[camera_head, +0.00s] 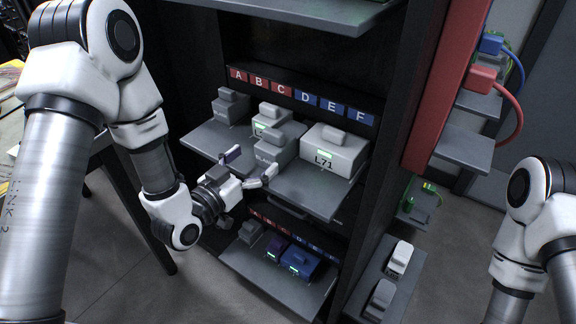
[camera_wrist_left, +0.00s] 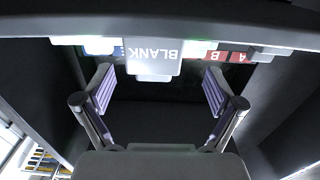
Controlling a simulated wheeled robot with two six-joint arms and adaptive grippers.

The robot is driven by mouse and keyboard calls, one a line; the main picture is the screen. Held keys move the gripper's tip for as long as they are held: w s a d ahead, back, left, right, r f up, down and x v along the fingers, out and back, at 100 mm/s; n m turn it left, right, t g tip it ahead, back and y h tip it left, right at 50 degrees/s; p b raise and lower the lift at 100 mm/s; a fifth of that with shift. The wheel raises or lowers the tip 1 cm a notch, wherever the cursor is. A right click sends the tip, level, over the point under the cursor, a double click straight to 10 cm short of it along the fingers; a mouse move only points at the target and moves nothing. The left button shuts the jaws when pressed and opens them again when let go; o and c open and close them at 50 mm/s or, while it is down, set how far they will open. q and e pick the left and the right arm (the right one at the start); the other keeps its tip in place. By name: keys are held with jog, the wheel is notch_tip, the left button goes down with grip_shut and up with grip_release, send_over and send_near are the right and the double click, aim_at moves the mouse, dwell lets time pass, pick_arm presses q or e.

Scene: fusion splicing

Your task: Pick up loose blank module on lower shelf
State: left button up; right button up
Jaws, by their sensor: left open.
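In the left wrist view the two fingers of my left gripper (camera_wrist_left: 159,90) are spread wide, one towards each side of the module, with gaps between. The gripper is empty. My right gripper is out of view.
A module with a green light (camera_head: 266,118) stands behind the blank one; a smaller grey module (camera_head: 231,107) stands at left. The lower tray (camera_head: 262,277) holds grey, purple and blue modules. A red panel (camera_head: 440,85) with cables stands at right.

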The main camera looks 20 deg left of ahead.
aim_at(276, 141)
pick_arm(q)
jog(key=shift+w+d+r, duration=0.2)
jog(key=shift+w+r, duration=0.05)
jog(key=shift+r, duration=0.1)
jog(key=x, duration=0.6)
jog(key=shift+w+d+r, duration=0.15)
jog(key=shift+d+r, duration=0.15)
jog(key=shift+d, duration=0.1)
jog(key=shift+w, duration=0.2)
jog(key=c, duration=1.2)
